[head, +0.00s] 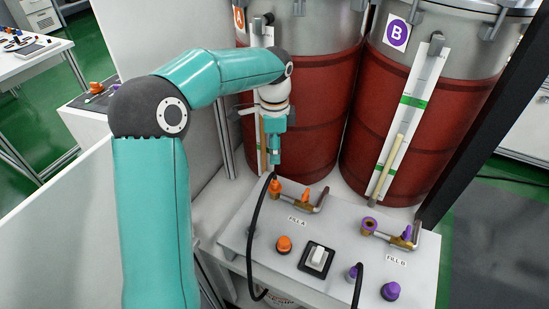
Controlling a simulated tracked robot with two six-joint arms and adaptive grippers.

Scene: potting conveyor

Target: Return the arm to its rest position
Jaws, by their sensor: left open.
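My left arm comes in from the lower left, bends at a dark elbow joint and reaches right. My left gripper (275,150) points down in front of the left red drum (320,110), just above the back of the FILL A fittings. Its fingers are small and partly overlap each other in this view. Nothing shows held in it. It hides part of the left drum's gauge strip. My right gripper is not in the picture.
The grey panel (340,250) below carries orange FILL A and purple FILL B fittings, a white rocker switch (318,257) and black hoses. The right red drum (425,120), marked B, has a gauge strip (408,115). A pale wall stands left. A white bench (30,60) is at far left.

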